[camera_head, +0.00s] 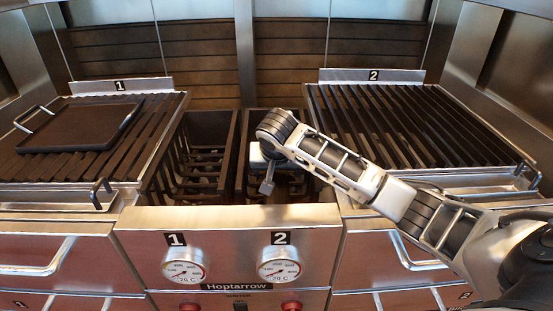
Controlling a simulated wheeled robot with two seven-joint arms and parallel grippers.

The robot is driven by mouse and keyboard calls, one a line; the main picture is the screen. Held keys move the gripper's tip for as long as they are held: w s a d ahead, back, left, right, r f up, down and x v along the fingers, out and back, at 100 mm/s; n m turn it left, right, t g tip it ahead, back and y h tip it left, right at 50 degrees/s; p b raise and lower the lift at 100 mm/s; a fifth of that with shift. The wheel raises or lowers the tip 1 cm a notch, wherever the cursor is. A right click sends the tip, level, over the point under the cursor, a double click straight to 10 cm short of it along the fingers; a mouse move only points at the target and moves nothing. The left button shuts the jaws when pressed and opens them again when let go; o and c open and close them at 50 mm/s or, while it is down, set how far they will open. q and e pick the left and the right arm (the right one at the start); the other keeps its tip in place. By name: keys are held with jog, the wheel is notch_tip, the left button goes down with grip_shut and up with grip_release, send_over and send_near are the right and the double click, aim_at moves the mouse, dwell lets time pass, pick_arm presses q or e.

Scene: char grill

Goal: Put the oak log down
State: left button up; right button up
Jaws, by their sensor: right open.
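My right arm reaches in from the right, and my right gripper (267,172) points down over the right one of two dark slatted fire baskets (242,158) between the grills. The gripper is open. A silvery finger shows at the basket's left side. I cannot make out an oak log; my wrist and arm cover much of that basket's inside. The left fire basket (202,122) shows dark bars and no log that I can see. My left gripper is not in view.
Grill 1 (165,115) on the left carries a black flat plate (85,125) with a metal handle. Grill 2 (420,115) on the right is bare. A front panel (225,220) with two gauges stands before the baskets. Steel walls close in both sides.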

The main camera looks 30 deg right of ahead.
jog(key=v, duration=0.9)
